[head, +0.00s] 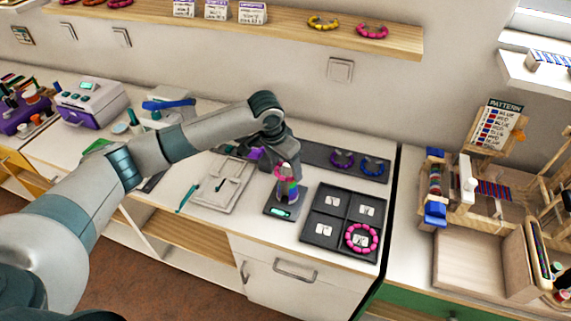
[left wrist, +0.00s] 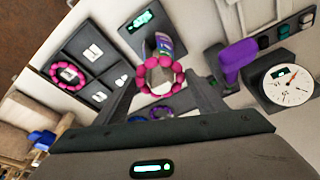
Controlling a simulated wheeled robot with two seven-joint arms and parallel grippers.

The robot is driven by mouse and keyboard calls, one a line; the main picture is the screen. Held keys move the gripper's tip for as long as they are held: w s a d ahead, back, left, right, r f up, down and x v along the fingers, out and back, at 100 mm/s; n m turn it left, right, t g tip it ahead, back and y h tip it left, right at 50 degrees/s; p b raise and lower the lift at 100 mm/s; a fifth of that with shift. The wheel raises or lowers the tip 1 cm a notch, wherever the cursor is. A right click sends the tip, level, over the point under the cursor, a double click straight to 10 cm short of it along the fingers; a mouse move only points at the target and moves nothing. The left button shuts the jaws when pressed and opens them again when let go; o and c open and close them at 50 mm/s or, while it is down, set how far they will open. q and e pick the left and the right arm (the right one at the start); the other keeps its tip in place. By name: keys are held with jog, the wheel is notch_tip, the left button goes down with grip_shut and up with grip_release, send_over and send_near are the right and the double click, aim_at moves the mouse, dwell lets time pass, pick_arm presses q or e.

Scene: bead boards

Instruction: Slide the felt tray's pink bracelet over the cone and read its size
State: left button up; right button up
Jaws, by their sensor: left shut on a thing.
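My left gripper (head: 282,160) is shut on a pink beaded bracelet (left wrist: 160,76), held at the top of the cone. The held bracelet also shows in the head view (head: 285,170), partly hidden by the gripper. The cone (head: 288,189) has coloured bands and stands upright on a dark base with a lit display (head: 281,212). In the left wrist view the cone (left wrist: 164,46) lines up with the ring's opening; how far the ring sits over it I cannot tell. The felt tray (head: 342,210) has four compartments; another pink bracelet (head: 362,238) lies in its front right one.
A dark strip behind the tray holds a purple bracelet (head: 342,159) and a blue bracelet (head: 373,166). A grey bead board (head: 222,183) lies left of the cone. A dial scale (left wrist: 288,86) shows in the wrist view. A wooden loom (head: 490,190) stands on the right.

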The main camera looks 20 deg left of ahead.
dwell(0.3)
pick_arm(q)
jog(key=o, duration=1.1)
jog(key=shift+o, duration=1.3)
notch_tip(320, 180, up, 10)
jog(key=p, duration=0.8)
